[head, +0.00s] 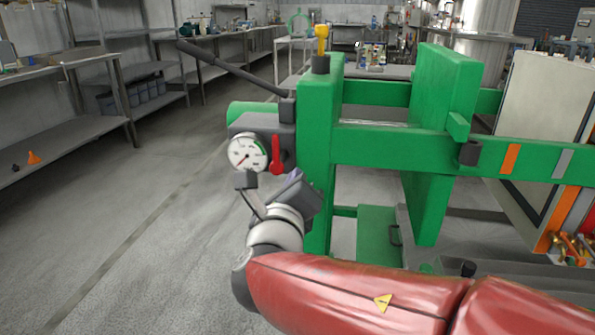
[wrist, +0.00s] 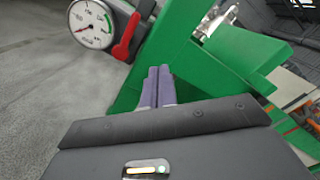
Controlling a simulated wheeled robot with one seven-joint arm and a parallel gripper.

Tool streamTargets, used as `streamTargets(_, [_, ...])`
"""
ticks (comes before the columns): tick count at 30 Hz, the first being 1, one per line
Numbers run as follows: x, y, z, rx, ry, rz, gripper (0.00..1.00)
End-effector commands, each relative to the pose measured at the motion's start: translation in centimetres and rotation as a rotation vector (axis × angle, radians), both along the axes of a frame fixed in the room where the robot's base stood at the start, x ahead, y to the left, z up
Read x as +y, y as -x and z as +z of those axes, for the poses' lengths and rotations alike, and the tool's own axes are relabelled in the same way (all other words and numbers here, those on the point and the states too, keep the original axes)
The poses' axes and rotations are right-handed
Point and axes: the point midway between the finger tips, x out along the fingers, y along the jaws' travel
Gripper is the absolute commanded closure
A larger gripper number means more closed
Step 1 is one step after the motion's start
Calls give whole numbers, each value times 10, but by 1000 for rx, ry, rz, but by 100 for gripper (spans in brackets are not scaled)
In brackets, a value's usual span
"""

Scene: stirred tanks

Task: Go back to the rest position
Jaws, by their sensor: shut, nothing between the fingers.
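My gripper (wrist: 157,88) shows in the wrist view with its two purple-grey fingers together and nothing between them. It points at the green frame (wrist: 205,65) of a press-like machine. In the head view my red arm reaches in from the lower right, and the gripper is mostly hidden behind my wrist, just below the gauge. The round white gauge (head: 248,153) and the red lever (head: 277,156) sit on a grey block at the left of the green frame (head: 317,170). In the wrist view the gauge (wrist: 91,23) and red lever (wrist: 126,37) are at the upper left, apart from the fingers.
A long dark handle (head: 225,66) sticks out to the upper left from the grey block. A yellow-topped fitting (head: 321,45) stands on the frame. Steel shelves (head: 65,130) line the left wall. The floor (head: 120,230) at left is clear.

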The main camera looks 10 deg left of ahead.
Motion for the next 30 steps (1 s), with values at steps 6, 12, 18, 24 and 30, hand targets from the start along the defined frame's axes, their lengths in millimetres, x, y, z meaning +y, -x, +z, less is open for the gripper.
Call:
streamTargets(6, [-36, 6, -6, 41, -163, -98, 100])
streamTargets(12, [-155, 31, -44, 100, -862, -499, 100])
streamTargets(18, [-232, 95, -99, -46, -1722, -984, 100])
streamTargets(24, [-242, 154, -138, -401, -2531, -1441, 100])
streamTargets(30, [-225, 178, -147, 565, 2287, 1322, 100])
